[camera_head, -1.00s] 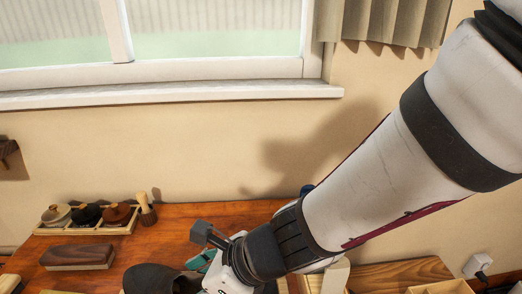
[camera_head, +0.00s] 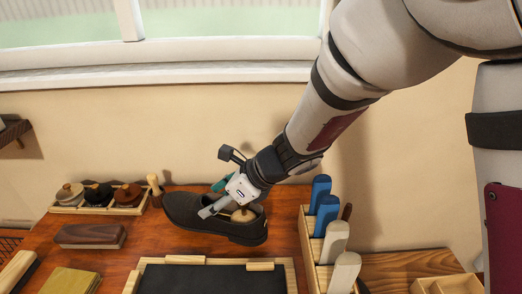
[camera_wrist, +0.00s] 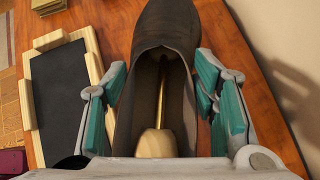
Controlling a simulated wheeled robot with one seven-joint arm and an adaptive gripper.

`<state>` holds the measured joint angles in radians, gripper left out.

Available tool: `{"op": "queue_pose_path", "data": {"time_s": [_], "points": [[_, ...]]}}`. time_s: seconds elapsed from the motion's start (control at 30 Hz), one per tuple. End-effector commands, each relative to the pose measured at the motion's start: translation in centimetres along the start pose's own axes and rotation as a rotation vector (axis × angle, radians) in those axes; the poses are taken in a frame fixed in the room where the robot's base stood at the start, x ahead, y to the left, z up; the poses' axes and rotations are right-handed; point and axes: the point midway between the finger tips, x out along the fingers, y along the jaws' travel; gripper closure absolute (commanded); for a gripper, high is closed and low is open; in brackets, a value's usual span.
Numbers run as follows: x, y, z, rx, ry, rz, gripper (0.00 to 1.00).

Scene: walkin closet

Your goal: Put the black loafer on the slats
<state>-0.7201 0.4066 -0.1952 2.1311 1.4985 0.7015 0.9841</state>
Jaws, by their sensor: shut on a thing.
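The black loafer (camera_head: 192,211) is at the back of the wooden table in the head view, toe to the left. It also shows in the wrist view (camera_wrist: 167,28), where its opening faces the camera. A shoe tree with a pale wooden knob (camera_wrist: 156,144) and a metal rod sits inside it. My gripper (camera_head: 228,206) is over the shoe's opening, its teal-padded fingers (camera_wrist: 160,85) on either side of the shoe, shut on it. Whether the sole touches the table I cannot tell. A reddish-brown slatted surface (camera_head: 10,244) shows at the far left edge; I cannot tell whether it is the slats.
A wood-framed tray with a dark pad (camera_head: 210,280) lies in front of the loafer. A wooden rack with blue and white-handled items (camera_head: 308,252) stands to the right.

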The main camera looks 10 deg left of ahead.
Motion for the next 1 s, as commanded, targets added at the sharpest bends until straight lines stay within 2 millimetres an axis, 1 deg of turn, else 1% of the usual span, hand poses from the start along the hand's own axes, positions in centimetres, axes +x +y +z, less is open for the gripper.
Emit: {"op": "queue_pose_path", "data": {"time_s": [0.07,0.17,0.27,0.4,0.5,0.87,0.9,0.97,1.0], "points": [[0.2,-0.8,0.3,-0.002,-0.002,-0.001,1.0],[0.4,-1.3,0.3,-0.001,-0.001,0.0,1.0],[1.1,-1.3,-0.3,0.0,0.0,0.002,1.0],[2.4,-1.4,-1.6,0.001,0.0,0.002,1.0],[2.8,-1.5,-2.0,0.0,-0.002,0.001,1.0],[3.0,-1.5,-2.2,-0.001,-0.002,0.0,1.0],[3.0,-1.5,-2.4,0.0,0.0,0.0,0.42],[3.0,-1.4,-2.3,0.0,0.0,0.0,0.29],[3.0,-1.4,-2.3,0.0,0.0,0.0,0.26]]}}
